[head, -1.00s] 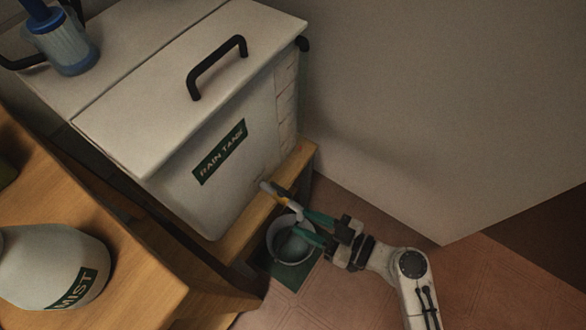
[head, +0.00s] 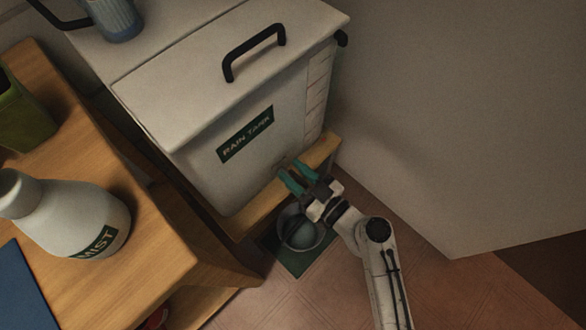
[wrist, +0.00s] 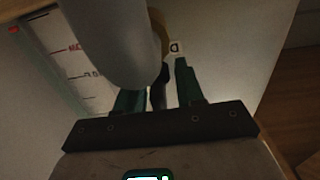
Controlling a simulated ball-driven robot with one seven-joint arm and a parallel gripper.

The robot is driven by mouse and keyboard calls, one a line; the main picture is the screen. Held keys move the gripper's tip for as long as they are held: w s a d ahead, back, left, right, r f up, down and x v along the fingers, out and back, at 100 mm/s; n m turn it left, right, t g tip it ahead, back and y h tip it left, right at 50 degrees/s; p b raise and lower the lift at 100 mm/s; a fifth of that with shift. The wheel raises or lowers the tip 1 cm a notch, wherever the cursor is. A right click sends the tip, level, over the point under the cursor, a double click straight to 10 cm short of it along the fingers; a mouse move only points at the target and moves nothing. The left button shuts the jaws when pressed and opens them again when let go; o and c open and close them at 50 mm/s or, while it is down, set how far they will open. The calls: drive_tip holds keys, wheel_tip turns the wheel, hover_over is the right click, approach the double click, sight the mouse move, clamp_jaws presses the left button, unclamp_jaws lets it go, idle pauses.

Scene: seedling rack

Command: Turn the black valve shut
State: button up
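The white rain tank (head: 200,165) stands on a wooden stand, its front facing my arm. My gripper (head: 291,176) is at the lower front of the tank, its two green fingers apart and pointing at it. In the wrist view, the black valve (wrist: 157,90) shows as a dark upright piece between the fingers (wrist: 158,92), with a gap to the right finger. A brass-coloured part (wrist: 158,32) shows behind it. A large grey rounded shape (wrist: 108,40) covers part of this view. In the head view the valve is hidden by my gripper.
A grey bucket (head: 284,222) stands on a green mat (head: 291,265) below my gripper. A pale wall (head: 450,130) rises at right. A wooden bench (head: 150,285) at left holds a white MIST bottle (head: 75,215). Tiled floor (head: 450,290) is clear at lower right.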

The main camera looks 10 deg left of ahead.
drive_tip(key=shift+w+a, duration=0.25)
drive_tip(key=shift+a, duration=0.1)
clamp_jaws()
